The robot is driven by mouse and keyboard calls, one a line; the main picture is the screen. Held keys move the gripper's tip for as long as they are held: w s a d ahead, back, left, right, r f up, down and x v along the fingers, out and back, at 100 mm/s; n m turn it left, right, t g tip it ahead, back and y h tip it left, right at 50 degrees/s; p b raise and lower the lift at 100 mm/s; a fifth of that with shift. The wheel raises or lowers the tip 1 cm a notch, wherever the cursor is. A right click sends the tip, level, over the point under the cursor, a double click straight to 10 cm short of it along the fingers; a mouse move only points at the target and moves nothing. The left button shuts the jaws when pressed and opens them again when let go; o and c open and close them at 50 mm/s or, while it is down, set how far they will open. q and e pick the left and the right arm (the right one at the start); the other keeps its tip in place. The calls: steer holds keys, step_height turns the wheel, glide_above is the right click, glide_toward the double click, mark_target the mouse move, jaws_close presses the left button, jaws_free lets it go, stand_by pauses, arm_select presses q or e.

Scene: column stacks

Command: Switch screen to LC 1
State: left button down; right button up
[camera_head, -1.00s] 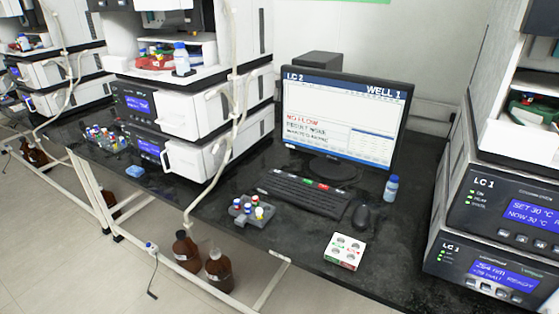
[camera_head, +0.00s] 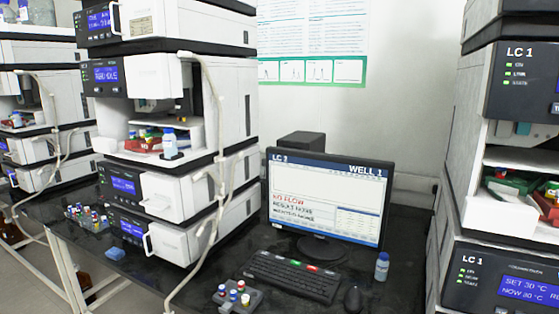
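The monitor (camera_head: 330,205) stands on the black bench right of centre. Its header reads LC with a small digit, which looks like 2 or 3, and WELL 1 at the right. Below it are the red words NO FLOW and some black text lines. The black keyboard (camera_head: 285,279) lies in front of it, with a few green and red keys along its back edge. The mouse (camera_head: 353,298) lies right of the keyboard. The instrument stack on the right carries LC 1 labels (camera_head: 519,51). Neither of my grippers is in view.
A tall white instrument stack (camera_head: 175,190) stands left of the monitor. A blue-capped bottle (camera_head: 382,267) stands right of the monitor. A grey vial rack (camera_head: 237,297) sits left of the keyboard. Another vial rack (camera_head: 87,217) and a blue block (camera_head: 115,253) lie farther left.

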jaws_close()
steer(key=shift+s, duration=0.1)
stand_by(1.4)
